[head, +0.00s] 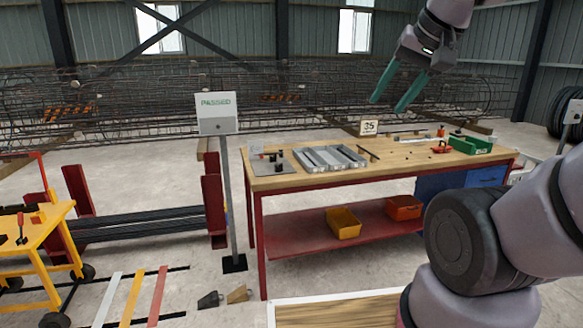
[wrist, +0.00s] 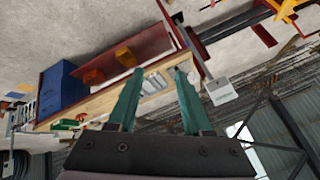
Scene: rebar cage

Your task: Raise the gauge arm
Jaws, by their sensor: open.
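My gripper (head: 386,105) is open and empty, with two green fingers apart. It hangs in the air above the right half of the workbench (head: 300,182), well clear of its top. In the wrist view the gripper (wrist: 155,72) also shows nothing between its fingers. A grey plate with small dark parts (head: 277,163) lies at the bench's left end. A thin dark bar (head: 368,153) lies below a small sign reading 35 (head: 369,128). I cannot tell which of these, if any, is the gauge arm.
A grey slotted tray (head: 329,158) sits on the bench, with a green bin (head: 470,145) at the right. A sign reading PASSED (head: 216,113) stands on a post at the left front. A yellow cart (head: 40,235) is far left. A long rebar cage (head: 150,95) runs behind.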

